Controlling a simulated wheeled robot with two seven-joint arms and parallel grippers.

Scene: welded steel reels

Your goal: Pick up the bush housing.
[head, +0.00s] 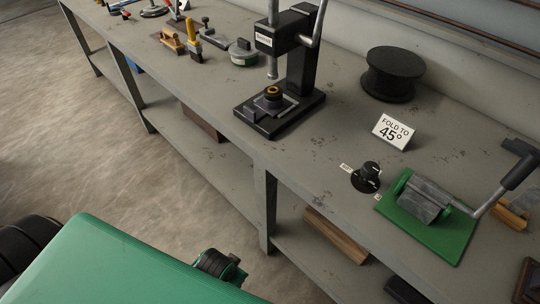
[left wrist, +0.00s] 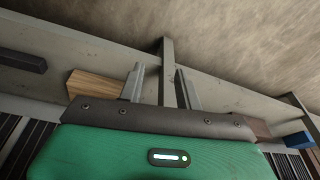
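A small dark round part with a yellow-orange ring on top (head: 272,91), which looks like the bush housing, sits upright on the base plate of a black press (head: 303,62), under its ram. My left gripper (left wrist: 160,71) shows in the left wrist view with its two fingers apart and nothing between them. It is away from the housing, facing the bench frame and floor. The housing is not in the left wrist view. My right gripper is in neither view.
A grey steel bench (head: 222,101) runs diagonally, with a lower shelf holding wooden boards (head: 336,235). On top are a black reel (head: 392,74), a "FOLD TO 45°" sign (head: 392,131), a black knob (head: 366,176), a green-based bender (head: 425,205) and tools at the far end.

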